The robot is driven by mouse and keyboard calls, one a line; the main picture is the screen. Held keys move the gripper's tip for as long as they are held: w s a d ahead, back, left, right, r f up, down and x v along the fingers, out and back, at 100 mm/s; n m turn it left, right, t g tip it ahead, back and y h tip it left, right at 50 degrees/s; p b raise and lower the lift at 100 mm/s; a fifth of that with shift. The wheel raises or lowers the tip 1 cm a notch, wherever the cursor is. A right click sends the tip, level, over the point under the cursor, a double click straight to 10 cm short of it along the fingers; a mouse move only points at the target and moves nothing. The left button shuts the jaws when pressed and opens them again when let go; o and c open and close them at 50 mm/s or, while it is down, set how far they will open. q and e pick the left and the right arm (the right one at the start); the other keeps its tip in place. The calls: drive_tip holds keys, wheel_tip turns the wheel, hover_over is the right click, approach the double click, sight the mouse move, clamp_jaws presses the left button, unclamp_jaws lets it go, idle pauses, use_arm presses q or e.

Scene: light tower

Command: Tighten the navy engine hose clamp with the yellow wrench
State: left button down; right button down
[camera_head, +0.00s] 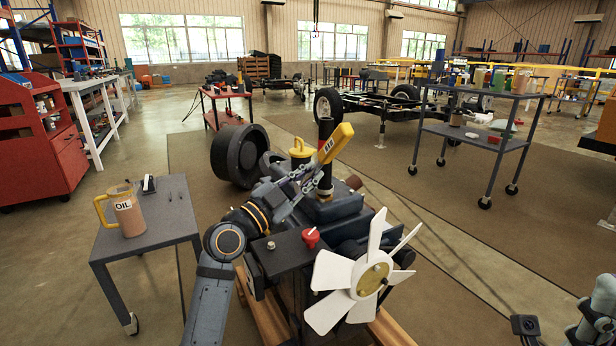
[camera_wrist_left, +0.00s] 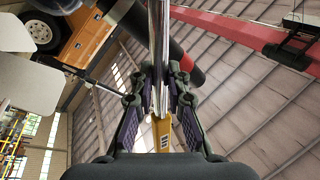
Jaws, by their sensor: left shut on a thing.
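The yellow wrench (camera_head: 335,143) has a yellow handle and a metal shaft. It tilts up to the right above the navy engine (camera_head: 345,211). My left gripper (camera_head: 307,180) reaches over the engine and is shut on the wrench. In the left wrist view the gripper (camera_wrist_left: 160,90) pinches the wrench's metal shaft (camera_wrist_left: 160,45), with the yellow handle (camera_wrist_left: 163,135) behind. A black upright hose (camera_head: 325,130) stands close beside the wrench. I cannot make out the clamp clearly. Part of my right arm shows at the bottom right; its fingers are not clear.
A white fan (camera_head: 345,290) and a red cap (camera_head: 310,237) are at the engine's front. A yellow-topped part (camera_head: 301,148) stands behind the gripper. An oil jug (camera_head: 128,215) is on the grey side table (camera_head: 150,240). A grey cart (camera_head: 480,133) stands at the right, with open floor before it.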

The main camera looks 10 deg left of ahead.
use_arm(q)
drive_tip(key=shift+d+f+b, duration=0.1)
drive_tip(key=shift+f+b, duration=0.05)
drive_tip(key=shift+b, duration=0.7)
drive_tip(key=b, duration=0.1)
drive_tip(key=m+b, duration=0.1)
drive_tip(key=b, duration=0.1)
drive_tip(key=shift+s+d+f+m+h, duration=0.1)
drive_tip(key=shift+s+d+m+h, duration=0.15)
drive_tip(key=shift+m+h, duration=0.05)
drive_tip(key=m+b, duration=0.1)
drive_tip(key=b, duration=0.3)
drive_tip(key=shift+s+d+f+m+h+b, duration=0.2)
drive_tip(key=shift+f+m+h+b, duration=0.15)
drive_tip(key=shift+f+m+h, duration=0.05)
idle(0.3)
